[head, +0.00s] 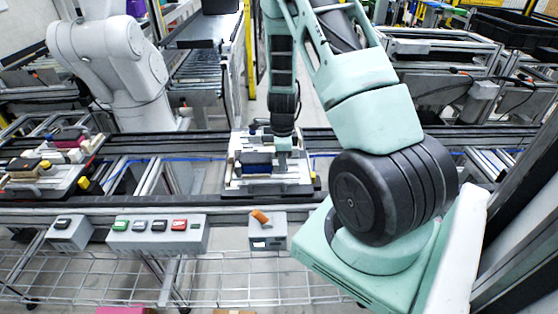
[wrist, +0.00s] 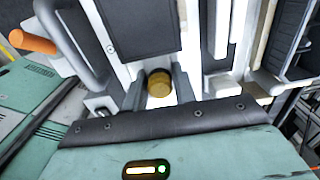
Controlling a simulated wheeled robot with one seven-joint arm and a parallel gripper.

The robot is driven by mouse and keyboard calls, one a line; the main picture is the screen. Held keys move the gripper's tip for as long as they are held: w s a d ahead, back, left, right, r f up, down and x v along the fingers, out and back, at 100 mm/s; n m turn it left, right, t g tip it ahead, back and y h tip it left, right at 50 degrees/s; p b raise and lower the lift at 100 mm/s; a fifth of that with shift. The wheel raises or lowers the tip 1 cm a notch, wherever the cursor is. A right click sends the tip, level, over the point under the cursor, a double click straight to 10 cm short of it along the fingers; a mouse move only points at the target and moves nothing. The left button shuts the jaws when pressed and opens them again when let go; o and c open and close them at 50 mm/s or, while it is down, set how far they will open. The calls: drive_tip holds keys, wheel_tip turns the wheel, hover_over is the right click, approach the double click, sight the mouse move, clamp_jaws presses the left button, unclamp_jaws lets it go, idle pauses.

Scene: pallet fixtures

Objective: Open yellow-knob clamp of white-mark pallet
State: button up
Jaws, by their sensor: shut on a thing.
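A light-coloured pallet (head: 235,184) sits on the conveyor below my arm, with a dark block (head: 257,160) on it. My gripper (head: 284,150) reaches straight down at its right part. In the wrist view my gripper (wrist: 159,88) has a finger on each side of a round yellow knob (wrist: 159,82) and is shut on it. In the head view the gripper hides this knob. Which way the clamp stands and any white mark cannot be made out.
Another pallet (head: 20,187) with yellow knobs stands at the far left.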

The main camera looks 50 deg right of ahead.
drive_tip(key=shift+s+d, duration=0.1)
drive_tip(key=shift+s+d+b, duration=0.3)
drive_tip(key=shift+s+d, duration=0.4)
drive_tip(key=shift+s, duration=0.2)
drive_tip(key=shift+d, duration=0.1)
drive_tip(key=o, duration=0.8)
drive_tip(key=shift+c, duration=0.2)
wheel_tip(320, 180, up, 8)
drive_tip(key=p, duration=0.6)
drive_tip(key=shift+p, duration=0.4)
